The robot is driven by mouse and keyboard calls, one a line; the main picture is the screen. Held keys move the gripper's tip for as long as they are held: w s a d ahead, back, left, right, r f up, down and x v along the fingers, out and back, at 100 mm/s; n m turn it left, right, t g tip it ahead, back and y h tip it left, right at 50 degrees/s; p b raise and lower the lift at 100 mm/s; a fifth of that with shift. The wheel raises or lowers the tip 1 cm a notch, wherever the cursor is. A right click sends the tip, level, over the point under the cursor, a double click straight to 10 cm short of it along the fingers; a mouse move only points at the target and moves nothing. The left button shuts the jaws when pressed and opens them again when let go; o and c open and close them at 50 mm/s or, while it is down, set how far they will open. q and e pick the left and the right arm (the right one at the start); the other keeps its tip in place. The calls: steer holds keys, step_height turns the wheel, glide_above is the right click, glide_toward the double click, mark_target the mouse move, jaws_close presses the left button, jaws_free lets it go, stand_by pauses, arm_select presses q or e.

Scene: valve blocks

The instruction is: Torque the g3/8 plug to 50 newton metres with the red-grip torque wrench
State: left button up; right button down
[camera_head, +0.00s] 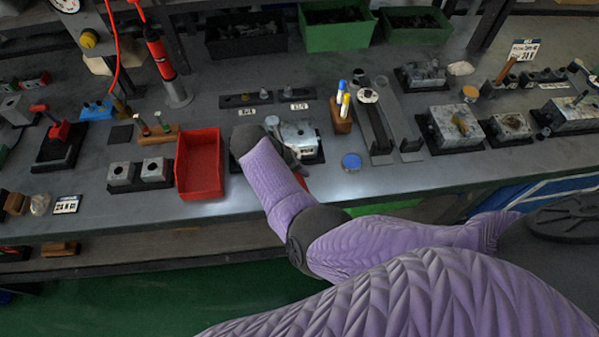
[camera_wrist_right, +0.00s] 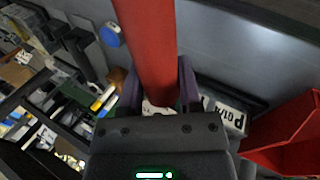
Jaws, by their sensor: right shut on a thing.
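My right gripper (camera_wrist_right: 159,88) is shut on the red grip of the torque wrench (camera_wrist_right: 149,40), which runs up out of the right wrist view between the two fingers. In the head view a small red piece of the wrench (camera_head: 302,182) shows beside my purple forearm. There the wrist hides most of the gripper. A grey metal valve block (camera_head: 298,137) stands just beyond the gripper, partly covered by it. In the right wrist view a white lettered label (camera_wrist_right: 233,115) lies near the fingers. I cannot make out the g3/8 plug or the wrench's head. My left gripper is not in view.
A red bin (camera_head: 201,163) stands left of the wrist. A wooden marker holder (camera_head: 341,118) and a blue-lidded tin (camera_head: 351,162) are to its right. A small rack (camera_head: 246,99) with labels lies behind the block. Bare bench shows along the front edge.

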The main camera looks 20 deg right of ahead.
steer(key=shift+a, duration=0.2)
arm_select(q)
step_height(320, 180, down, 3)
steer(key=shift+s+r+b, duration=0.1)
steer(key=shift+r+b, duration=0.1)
steer(key=shift+b, duration=1)
arm_select(e)
steer(key=shift+w+a+m+g, duration=0.2)
steer(key=shift+a+m+g, duration=0.3)
steer(key=shift+a+m, duration=0.55)
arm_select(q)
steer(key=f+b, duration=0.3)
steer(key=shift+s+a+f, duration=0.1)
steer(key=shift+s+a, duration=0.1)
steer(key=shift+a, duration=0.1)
arm_select(e)
steer(key=shift+w+a+m+g, duration=0.2)
steer(key=shift+a+m, duration=0.25)
steer(key=shift+a, duration=0.2)
steer(key=shift+w+a+m+g, duration=0.2)
steer(key=shift+a+m, duration=0.2)
steer(key=shift+a, duration=0.2)
